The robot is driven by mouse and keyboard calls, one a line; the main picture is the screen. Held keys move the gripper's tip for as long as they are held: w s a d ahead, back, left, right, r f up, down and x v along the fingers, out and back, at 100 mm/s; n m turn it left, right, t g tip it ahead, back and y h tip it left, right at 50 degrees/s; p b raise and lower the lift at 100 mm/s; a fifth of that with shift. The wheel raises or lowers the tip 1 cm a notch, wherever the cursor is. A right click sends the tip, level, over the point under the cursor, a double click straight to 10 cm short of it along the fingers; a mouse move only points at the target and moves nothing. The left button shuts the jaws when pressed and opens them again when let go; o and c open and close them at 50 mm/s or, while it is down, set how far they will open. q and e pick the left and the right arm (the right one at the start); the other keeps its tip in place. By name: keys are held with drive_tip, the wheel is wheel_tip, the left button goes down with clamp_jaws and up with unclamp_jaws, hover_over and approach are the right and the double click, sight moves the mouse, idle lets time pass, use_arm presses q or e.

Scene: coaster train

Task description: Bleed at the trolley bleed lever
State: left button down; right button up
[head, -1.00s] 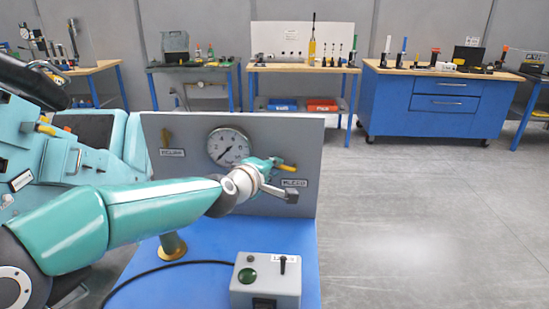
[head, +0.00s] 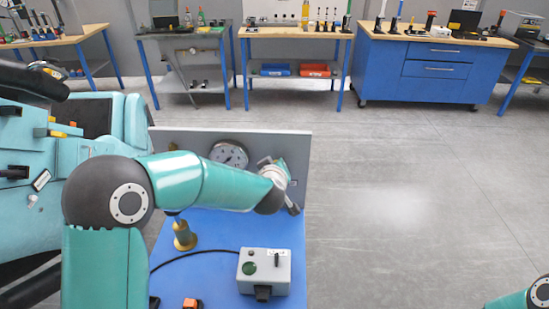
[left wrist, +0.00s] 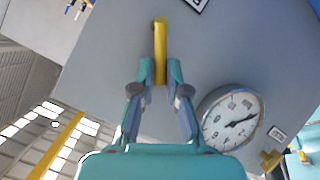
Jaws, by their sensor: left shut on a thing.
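The yellow bleed lever (left wrist: 160,52) stands out from the grey panel (left wrist: 110,70) in the left wrist view. The fingers of my left gripper (left wrist: 160,82) are shut on its near end, one on each side. In the head view my left gripper (head: 287,182) is at the right part of the panel (head: 300,150), and it hides the lever. The round pressure gauge (head: 230,154) is left of the gripper; its dial also shows in the left wrist view (left wrist: 230,119). My right gripper is out of view; only part of my right arm shows at the bottom right.
A second, brass-coloured handle (head: 173,146) is left of the gauge. A grey control box (head: 278,268) with a cable sits on the blue trolley top (head: 215,232). Workbenches and a blue cabinet (head: 435,75) line the back. The floor on the right is clear.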

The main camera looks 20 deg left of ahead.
use_arm(q)
drive_tip(key=d+m+y, duration=0.3)
drive_tip(key=m, duration=0.1)
drive_tip(key=shift+w+r+g, duration=0.1)
drive_tip(key=shift+w+g, duration=0.2)
drive_tip(key=shift+g, duration=0.1)
idle(0.5)
drive_tip(key=c, duration=1.2)
unclamp_jaws()
drive_tip(key=shift+r, duration=0.1)
drive_tip(key=shift+s+d+r, duration=0.15)
drive_tip(key=shift+s+r, duration=0.1)
drive_tip(key=shift+s, duration=0.05)
drive_tip(key=v, duration=1.1)
drive_tip(key=shift+d+f, duration=0.1)
drive_tip(key=shift+f, duration=0.1)
